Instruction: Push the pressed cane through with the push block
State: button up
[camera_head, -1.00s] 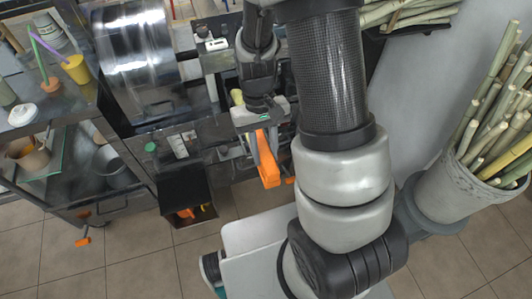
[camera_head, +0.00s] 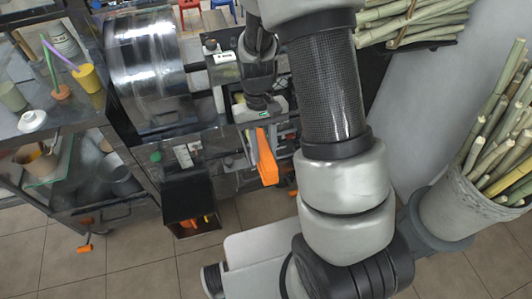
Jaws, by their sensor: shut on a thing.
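My gripper (camera_head: 257,146) is seen from above and is shut on the orange push block (camera_head: 267,162). The block's long orange body hangs tilted below the fingers, in front of the press. A small piece of pale yellow-green cane (camera_head: 239,98) shows beside the gripper's wrist. Most of the feed opening is hidden by the arm, so I cannot tell whether the block touches the cane. The press (camera_head: 150,65) has a large shiny metal housing to the left of my gripper.
A dark open box (camera_head: 190,200) stands below the press. A metal cart (camera_head: 60,120) with cups and pots is at left. A pale bucket of canes (camera_head: 470,205) stands at right, and more canes (camera_head: 405,20) lie on a rack at upper right. Tiled floor shows in front.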

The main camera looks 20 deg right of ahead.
aim_at(259, 137)
jog(key=shift+w, duration=5)
jog(key=shift+s, duration=2.5)
jog(key=s+r+p, duration=0.1)
jog(key=r+p, duration=0.1)
jog(key=r, duration=0.1)
jog(key=s+r+p, duration=0.1)
jog(key=r+p, duration=0.1)
jog(key=r, duration=0.1)
jog(key=s+r+p, duration=0.1)
jog(key=r+p, duration=0.1)
jog(key=r, duration=0.1)
